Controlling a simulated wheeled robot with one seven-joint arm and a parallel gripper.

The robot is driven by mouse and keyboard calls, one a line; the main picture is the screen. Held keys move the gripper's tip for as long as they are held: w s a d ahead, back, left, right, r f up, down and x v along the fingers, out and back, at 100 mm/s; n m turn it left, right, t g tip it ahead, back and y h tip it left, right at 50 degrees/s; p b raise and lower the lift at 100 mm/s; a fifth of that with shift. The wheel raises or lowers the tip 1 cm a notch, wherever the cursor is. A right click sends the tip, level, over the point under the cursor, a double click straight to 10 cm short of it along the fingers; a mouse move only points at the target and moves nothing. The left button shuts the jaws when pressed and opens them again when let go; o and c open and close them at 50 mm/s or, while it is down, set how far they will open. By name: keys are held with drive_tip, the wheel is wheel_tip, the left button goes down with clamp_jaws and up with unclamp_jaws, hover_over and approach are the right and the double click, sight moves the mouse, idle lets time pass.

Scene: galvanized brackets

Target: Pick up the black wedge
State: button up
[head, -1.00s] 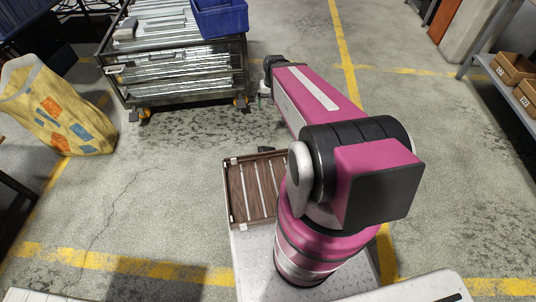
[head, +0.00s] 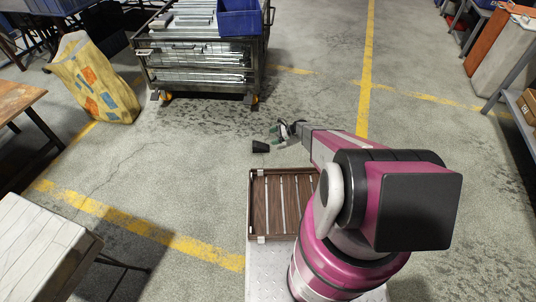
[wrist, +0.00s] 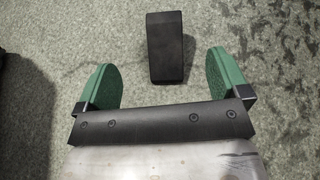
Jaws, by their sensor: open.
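The black wedge (head: 260,147) lies on the concrete floor in the head view, beyond the wooden tray and just left of my gripper (head: 279,131). In the wrist view the wedge (wrist: 164,47) is a dark block ahead of my gripper (wrist: 163,75), roughly centred between its two green-padded fingers. The fingers are spread wide and hold nothing. The wedge's near end reaches about between the fingertips in the picture; I cannot tell the height gap.
A brown slatted tray (head: 254,210) sits on my base. A metal cart (head: 160,72) with galvanized parts and a blue bin (head: 240,22) stands beyond the wedge. A patterned yellow bag (head: 92,80) is at left. Floor around the wedge is clear.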

sight(259, 144)
drive_tip(key=f, duration=0.2)
drive_tip(key=f+m, duration=0.1)
drive_tip(key=shift+w+d+y, duration=0.25)
drive_tip(key=shift+d+y, duration=0.05)
drive_tip(key=shift+d, duration=0.1)
drive_tip(key=shift+s+a+f, duration=0.1)
drive_tip(key=shift+a+f, duration=0.05)
drive_tip(key=shift+f, duration=0.05)
drive_tip(key=x, duration=0.5)
drive_tip(key=shift+r, duration=0.1)
drive_tip(key=shift+x, duration=2.75)
drive_tip(key=shift+c, duration=0.3)
drive_tip(key=c, duration=1)
drive_tip(key=shift+c, duration=1.1)
